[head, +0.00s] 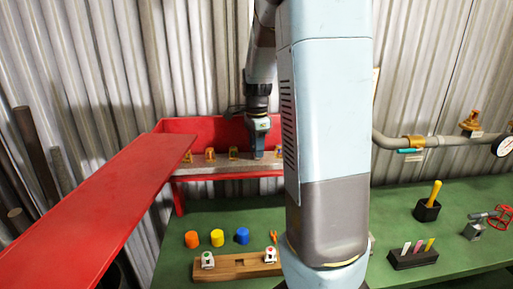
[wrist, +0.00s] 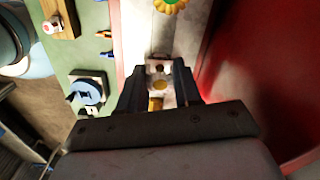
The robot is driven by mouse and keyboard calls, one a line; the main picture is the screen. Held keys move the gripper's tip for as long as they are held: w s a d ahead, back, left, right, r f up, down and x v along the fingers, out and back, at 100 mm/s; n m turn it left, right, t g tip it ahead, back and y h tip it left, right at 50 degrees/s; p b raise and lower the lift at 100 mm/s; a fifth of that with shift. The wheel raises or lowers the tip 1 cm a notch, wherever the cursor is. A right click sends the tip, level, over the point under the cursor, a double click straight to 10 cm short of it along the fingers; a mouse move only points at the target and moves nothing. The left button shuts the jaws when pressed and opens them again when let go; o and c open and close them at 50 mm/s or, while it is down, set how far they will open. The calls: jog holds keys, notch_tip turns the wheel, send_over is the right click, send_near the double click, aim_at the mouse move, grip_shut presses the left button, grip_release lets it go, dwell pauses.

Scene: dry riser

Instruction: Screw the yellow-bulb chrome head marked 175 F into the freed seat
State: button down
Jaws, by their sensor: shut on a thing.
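My gripper (head: 257,152) is low over the grey ledge in the open red cabinet, in the row of yellow brass fittings (head: 210,154). In the wrist view my gripper (wrist: 158,88) is shut on a small pale metal piece with a yellow spot, which looks like the yellow-bulb chrome head (wrist: 160,76). No marking on it is readable. The seat is hidden under the gripper, so I cannot tell whether the head touches it.
The red cabinet door (head: 105,205) stands open at left. Orange (head: 191,239), yellow (head: 217,238) and blue (head: 242,236) caps sit on the green bench. A pen holder (head: 412,260) and a red-wheeled valve (head: 497,218) are at right. The cabinet's red wall (wrist: 265,75) is close to my gripper.

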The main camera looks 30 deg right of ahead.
jog(key=m, duration=0.5)
jog(key=shift+m, duration=0.3)
jog(key=m, duration=0.5)
jog(key=shift+m, duration=0.3)
jog(key=c, duration=1.8)
grip_release()
jog(key=shift+r, duration=0.1)
jog(key=o, duration=1)
jog(key=shift+d, duration=0.1)
